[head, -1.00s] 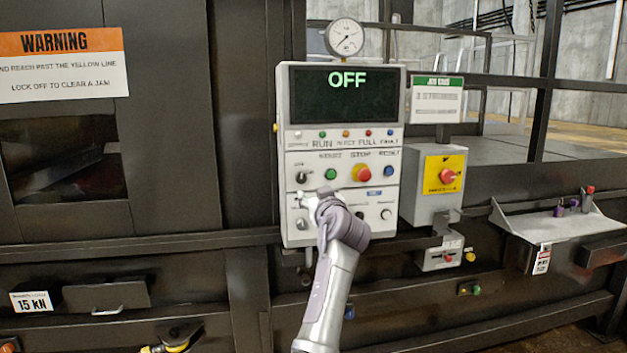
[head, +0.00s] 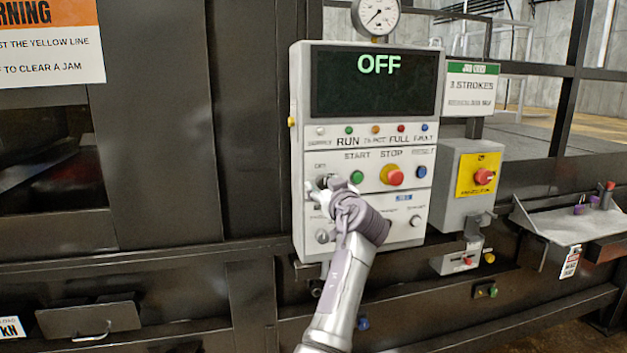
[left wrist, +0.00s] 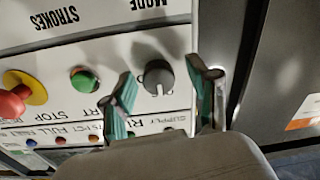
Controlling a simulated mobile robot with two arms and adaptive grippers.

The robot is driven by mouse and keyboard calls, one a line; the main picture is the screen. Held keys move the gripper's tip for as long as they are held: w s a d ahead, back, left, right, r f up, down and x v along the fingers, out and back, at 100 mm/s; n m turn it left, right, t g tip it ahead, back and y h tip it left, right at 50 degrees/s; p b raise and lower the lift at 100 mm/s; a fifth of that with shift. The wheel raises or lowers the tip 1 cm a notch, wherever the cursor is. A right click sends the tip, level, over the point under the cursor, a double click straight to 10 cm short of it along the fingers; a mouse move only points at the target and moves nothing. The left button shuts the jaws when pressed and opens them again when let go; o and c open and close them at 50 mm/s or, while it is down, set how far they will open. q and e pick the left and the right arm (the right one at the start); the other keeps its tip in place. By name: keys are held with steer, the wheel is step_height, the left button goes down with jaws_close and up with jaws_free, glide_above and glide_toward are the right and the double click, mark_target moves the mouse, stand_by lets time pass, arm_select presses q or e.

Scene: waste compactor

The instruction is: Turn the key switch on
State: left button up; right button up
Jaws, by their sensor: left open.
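The key switch (left wrist: 157,78) shows in the left wrist view as a round grey knob with a pale pointer mark, in the row beside the green START button (left wrist: 84,80). In the head view it lies left of START, mostly hidden by my gripper. My left gripper (head: 322,185) is open in front of it. In the left wrist view its two fingers (left wrist: 160,84) stand on either side of the knob, with gaps visible. Contact cannot be told. The control panel's display (head: 374,82) reads OFF. My right gripper is not in view.
The red STOP button (head: 391,175) and blue RESET button (head: 421,172) sit to the right in the same row. Lower knobs (head: 415,221) are near my wrist. A grey box with a red knob (head: 484,176) stands right of the panel. A gauge (head: 378,15) is above.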

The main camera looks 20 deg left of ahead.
arm_select(q)
steer(key=shift+w+a, duration=0.1)
steer(key=shift+w, duration=0.15)
steer(key=shift+s+d+r, duration=0.15)
steer(key=shift+d+r, duration=0.05)
steer(key=c, duration=0.3)
jaws_close()
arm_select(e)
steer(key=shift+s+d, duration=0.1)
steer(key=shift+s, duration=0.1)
